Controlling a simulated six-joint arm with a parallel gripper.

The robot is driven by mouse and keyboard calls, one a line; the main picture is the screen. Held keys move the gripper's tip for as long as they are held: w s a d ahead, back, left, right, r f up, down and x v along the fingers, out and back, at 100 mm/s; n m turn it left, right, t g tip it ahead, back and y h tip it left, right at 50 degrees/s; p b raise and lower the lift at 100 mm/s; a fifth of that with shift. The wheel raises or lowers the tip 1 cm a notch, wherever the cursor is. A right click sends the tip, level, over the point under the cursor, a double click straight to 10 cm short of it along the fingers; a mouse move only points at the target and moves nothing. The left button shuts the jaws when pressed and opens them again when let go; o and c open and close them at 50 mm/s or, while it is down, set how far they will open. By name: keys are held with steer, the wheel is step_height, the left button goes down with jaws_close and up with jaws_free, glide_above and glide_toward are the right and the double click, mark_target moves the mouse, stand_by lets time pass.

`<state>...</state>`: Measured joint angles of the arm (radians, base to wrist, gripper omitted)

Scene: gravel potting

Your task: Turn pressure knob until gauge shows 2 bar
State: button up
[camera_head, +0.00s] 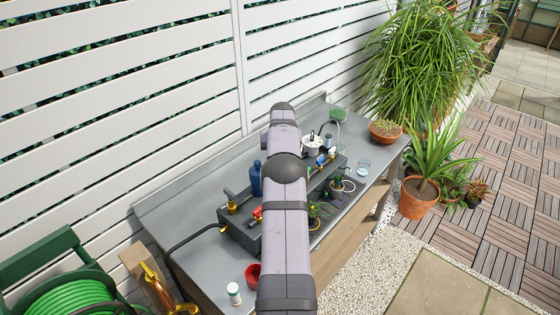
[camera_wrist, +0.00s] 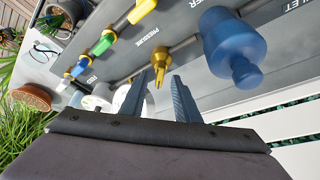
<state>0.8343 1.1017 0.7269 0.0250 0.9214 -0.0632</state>
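My gripper (camera_wrist: 160,80) is open in the wrist view, its two dark fingers apart. A yellow pointed piece (camera_wrist: 158,70) near the label PRESSURE appears between the fingertips; I cannot tell whether it is the pressure knob or whether the fingers touch it. A blue stepped cylinder (camera_wrist: 231,47) is right of the fingers and also stands on the bench in the head view (camera_head: 256,179). White round parts (camera_wrist: 99,97) are partly hidden behind the left finger. No readable gauge face shows. In the head view my arm hides my fingertips and the middle of the panel.
The dark panel (camera_head: 239,234) lies on the grey bench (camera_head: 187,208). Yellow, green and blue valves (camera_wrist: 103,43) line a pipe. A red cup (camera_head: 253,273), a white jar (camera_head: 234,293) and small potted plants stand around. A white slatted fence (camera_head: 190,80) rises behind.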

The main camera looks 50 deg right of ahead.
steer(key=b+v, duration=0.2)
steer(key=v, duration=0.4)
steer(key=shift+r, duration=0.1)
stand_by(1.1)
